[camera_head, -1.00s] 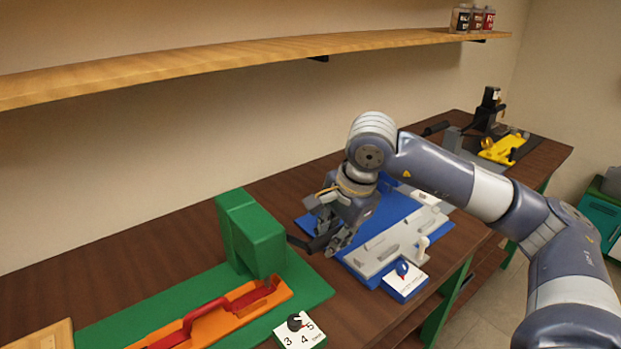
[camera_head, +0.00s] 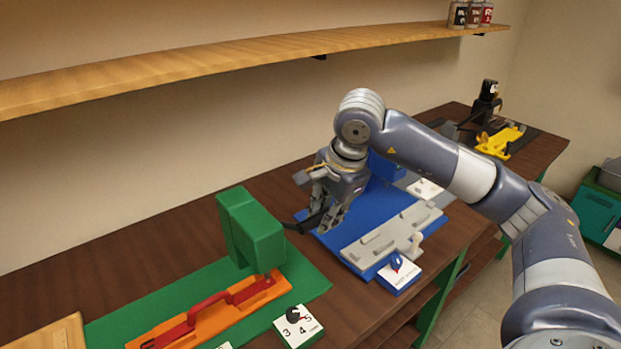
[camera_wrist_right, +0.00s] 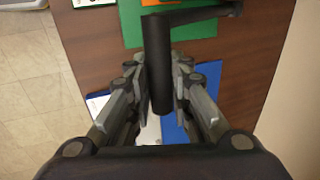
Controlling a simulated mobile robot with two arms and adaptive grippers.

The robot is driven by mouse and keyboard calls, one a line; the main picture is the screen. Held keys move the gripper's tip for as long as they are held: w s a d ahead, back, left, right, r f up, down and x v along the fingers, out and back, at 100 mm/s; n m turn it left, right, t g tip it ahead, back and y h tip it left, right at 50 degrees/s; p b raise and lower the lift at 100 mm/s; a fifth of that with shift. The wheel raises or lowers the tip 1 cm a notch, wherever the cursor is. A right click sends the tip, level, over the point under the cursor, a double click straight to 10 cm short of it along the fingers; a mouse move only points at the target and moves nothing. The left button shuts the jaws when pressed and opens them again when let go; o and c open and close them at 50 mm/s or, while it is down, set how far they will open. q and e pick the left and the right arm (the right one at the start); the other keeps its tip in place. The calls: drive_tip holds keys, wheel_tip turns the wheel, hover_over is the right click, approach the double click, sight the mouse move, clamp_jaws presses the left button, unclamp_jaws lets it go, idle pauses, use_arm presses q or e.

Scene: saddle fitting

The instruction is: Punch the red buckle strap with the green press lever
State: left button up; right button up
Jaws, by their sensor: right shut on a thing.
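The green press (camera_head: 252,232) stands on a green mat on the bench. Its lever arm (camera_head: 298,225) is black and sticks out to the right. The red strap (camera_head: 215,300) lies lengthwise in an orange holder (camera_head: 243,312), its right end close to the foot of the press. My right gripper (camera_head: 325,222) is shut on the lever's black handle. In the right wrist view, the handle (camera_wrist_right: 160,65) stands between the two fingers (camera_wrist_right: 161,85). The fingers hide part of the handle in the head view. My left gripper is in neither view.
A white dial card (camera_head: 298,326) stands at the green mat's front right corner. A blue station (camera_head: 345,240) with a grey fixture (camera_head: 395,237) lies right of the press, below my right arm. A yellow fixture (camera_head: 499,141) is at the far end. A wooden shelf (camera_head: 200,62) runs above.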

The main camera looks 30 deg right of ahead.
drive_tip(key=shift+w+a+r+p, duration=0.25)
drive_tip(key=shift+w+r+p, duration=0.45)
drive_tip(key=shift+r, duration=0.15)
drive_tip(key=shift+w+r, duration=0.1)
drive_tip(key=shift+w, duration=0.2)
drive_tip(key=shift+w+a+r+p, duration=0.15)
drive_tip(key=shift+w+r+p, duration=0.35)
drive_tip(key=shift+w+p, duration=0.15)
drive_tip(key=shift+w, duration=0.25)
drive_tip(key=shift+w+r+p, duration=0.6)
drive_tip(key=shift+r+p, duration=0.1)
drive_tip(key=shift+c, duration=0.2)
drive_tip(key=shift+o, duration=0.9)
drive_tip(key=shift+w+d+r, duration=0.15)
drive_tip(key=shift+d+r, duration=0.05)
drive_tip(key=shift+o, duration=0.5)
drive_tip(key=o, duration=0.6)
drive_tip(key=shift+w, duration=0.1)
drive_tip(key=shift+f, duration=0.1)
